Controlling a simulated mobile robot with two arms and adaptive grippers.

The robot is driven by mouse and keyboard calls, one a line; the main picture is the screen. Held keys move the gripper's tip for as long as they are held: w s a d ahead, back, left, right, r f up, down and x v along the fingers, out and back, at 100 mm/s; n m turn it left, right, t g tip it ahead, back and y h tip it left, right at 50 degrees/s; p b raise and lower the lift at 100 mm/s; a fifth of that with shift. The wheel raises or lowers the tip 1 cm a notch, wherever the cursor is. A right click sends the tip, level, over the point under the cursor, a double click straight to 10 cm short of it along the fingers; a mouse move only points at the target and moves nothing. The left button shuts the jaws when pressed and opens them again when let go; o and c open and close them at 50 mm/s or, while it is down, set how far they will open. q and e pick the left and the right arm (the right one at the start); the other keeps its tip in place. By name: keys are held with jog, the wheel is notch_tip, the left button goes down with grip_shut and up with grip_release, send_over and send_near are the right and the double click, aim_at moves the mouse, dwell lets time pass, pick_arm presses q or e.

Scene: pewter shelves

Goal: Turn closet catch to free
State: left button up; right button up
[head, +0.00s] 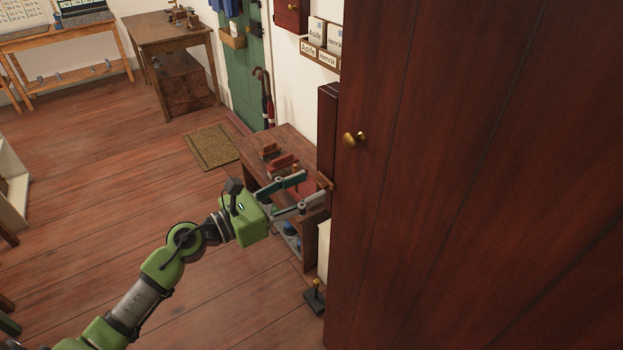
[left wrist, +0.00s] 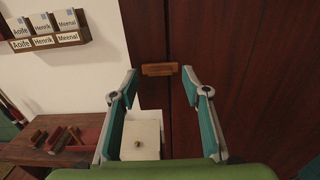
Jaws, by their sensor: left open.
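The closet catch (left wrist: 160,69) is a small wooden bar lying level across the seam between two dark red-brown closet panels (left wrist: 240,60). My left gripper (head: 314,187) is open and points at the catch. In the left wrist view its two fingertips (left wrist: 160,74) stand on either side of the catch, with nothing held. My right gripper is not in view.
A low wooden bench (head: 291,143) with brushes stands beside the closet. The floor (head: 110,190) to the left is clear.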

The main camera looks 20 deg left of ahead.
aim_at(323, 182)
pick_arm(q)
jog(key=shift+x, duration=1.05)
jog(key=c, duration=1.1)
